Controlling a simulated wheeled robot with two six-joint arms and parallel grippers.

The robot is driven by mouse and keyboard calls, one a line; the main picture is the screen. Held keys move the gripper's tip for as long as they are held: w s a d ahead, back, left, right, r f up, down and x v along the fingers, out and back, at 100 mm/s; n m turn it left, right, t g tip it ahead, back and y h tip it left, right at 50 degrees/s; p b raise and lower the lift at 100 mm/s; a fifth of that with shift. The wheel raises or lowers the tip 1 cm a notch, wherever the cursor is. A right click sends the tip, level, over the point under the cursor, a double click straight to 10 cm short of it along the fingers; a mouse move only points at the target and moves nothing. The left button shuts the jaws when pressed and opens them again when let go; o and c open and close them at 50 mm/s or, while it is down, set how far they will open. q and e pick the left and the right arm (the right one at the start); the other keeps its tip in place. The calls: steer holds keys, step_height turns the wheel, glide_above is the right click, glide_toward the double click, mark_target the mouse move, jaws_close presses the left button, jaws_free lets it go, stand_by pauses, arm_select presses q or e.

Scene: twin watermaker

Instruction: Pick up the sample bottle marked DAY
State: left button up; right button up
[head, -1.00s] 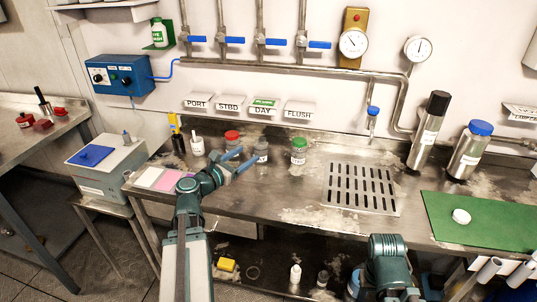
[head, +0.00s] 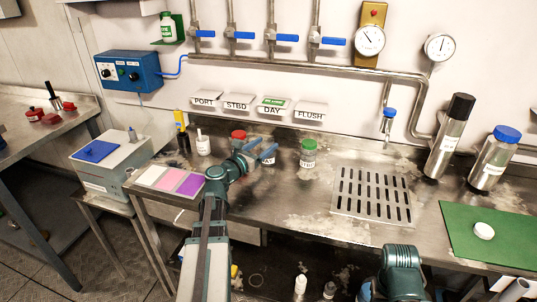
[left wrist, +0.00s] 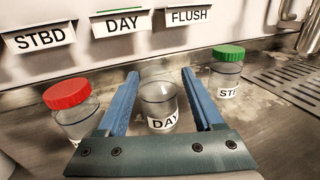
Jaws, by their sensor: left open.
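The DAY sample bottle is a clear jar, and its body (left wrist: 158,92) stands upright on the steel bench between the two blue fingers of my left gripper (left wrist: 159,74). Its DAY label faces the wrist camera. The fingers are apart, with gaps on both sides of the jar. In the head view the left gripper (head: 257,153) partly hides this bottle (head: 267,158). My right gripper is not visible.
Wall signs PORT, STBD, DAY (head: 272,106) and FLUSH hang behind the bottles. A slotted drain (head: 372,195) lies to the right. A white bottle (head: 203,145) and coloured pads (head: 172,180) lie to the left. Two steel flasks stand far right.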

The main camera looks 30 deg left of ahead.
arm_select(q)
steer(key=shift+w, duration=0.45)
steer(key=shift+w, duration=0.1)
steer(key=w, duration=0.5)
steer(key=shift+w+d, duration=0.2)
steer(key=shift+d, duration=0.1)
steer(key=shift+s, duration=0.1)
jaws_close()
